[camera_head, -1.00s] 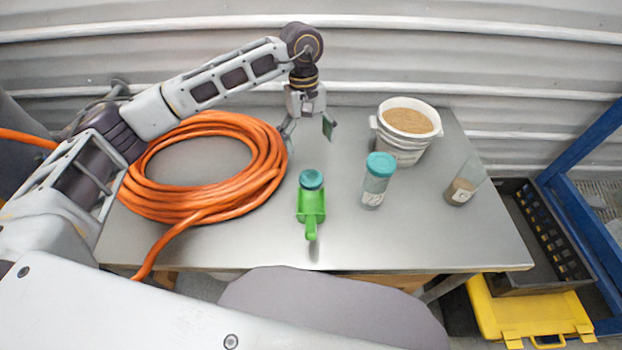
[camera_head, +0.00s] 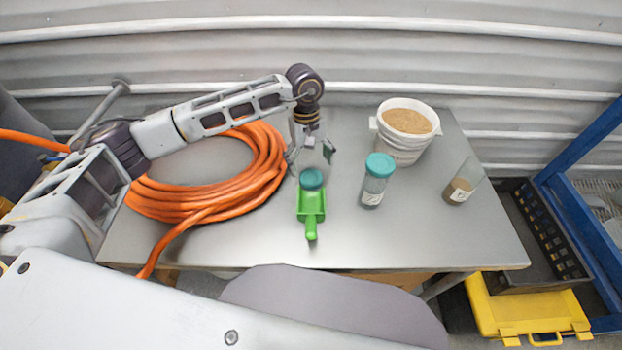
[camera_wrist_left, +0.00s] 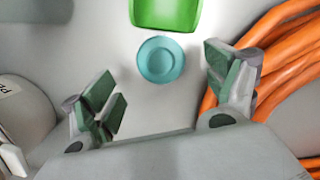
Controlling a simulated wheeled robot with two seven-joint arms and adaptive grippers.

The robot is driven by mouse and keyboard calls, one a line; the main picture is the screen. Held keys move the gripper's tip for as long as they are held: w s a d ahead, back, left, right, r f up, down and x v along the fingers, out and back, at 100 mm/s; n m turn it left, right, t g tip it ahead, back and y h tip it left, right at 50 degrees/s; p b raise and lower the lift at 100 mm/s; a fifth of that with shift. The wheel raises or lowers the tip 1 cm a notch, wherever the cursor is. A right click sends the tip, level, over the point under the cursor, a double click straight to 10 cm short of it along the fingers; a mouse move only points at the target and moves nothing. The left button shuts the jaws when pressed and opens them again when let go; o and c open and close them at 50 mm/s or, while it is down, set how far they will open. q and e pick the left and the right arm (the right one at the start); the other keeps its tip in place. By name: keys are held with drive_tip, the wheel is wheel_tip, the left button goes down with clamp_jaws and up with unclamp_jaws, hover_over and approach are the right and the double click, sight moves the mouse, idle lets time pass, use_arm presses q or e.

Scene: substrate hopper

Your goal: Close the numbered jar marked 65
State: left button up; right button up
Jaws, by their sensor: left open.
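An open clear jar (camera_head: 462,186) with brown material in its bottom stands at the right of the table; its label is too small to read. A second jar (camera_head: 374,184) wears a teal lid (camera_head: 380,165); I cannot read its number either. A loose teal lid (camera_head: 311,178) lies at the far end of a green scoop (camera_head: 311,207). In the left wrist view the lid (camera_wrist_left: 160,60) lies just apart from the scoop (camera_wrist_left: 168,12). My left gripper (camera_head: 310,158) is open and empty above the table, its fingers just behind the lid. My right gripper is not in view.
A white bucket (camera_head: 402,150) of brown material stands at the back right. A coil of orange hose (camera_head: 205,200) fills the table's left side. The front middle of the table (camera_head: 400,245) is clear. A black crate (camera_head: 545,235) and yellow case (camera_head: 530,308) stand off the right edge.

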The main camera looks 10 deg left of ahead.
sight(311, 177)
use_arm(q)
drive_tip(key=shift+f, duration=0.15)
drive_tip(key=shift+s+f, duration=0.1)
drive_tip(key=shift+f, duration=0.2)
wheel_tip(311, 177, down, 3)
drive_tip(key=shift+s+d+f+p, duration=0.1)
drive_tip(key=shift+f+p, duration=0.05)
drive_tip(key=shift+p, duration=0.6)
drive_tip(key=shift+f, duration=0.45)
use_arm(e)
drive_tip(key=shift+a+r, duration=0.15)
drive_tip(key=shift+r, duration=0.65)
use_arm(q)
drive_tip(key=c, duration=0.8)
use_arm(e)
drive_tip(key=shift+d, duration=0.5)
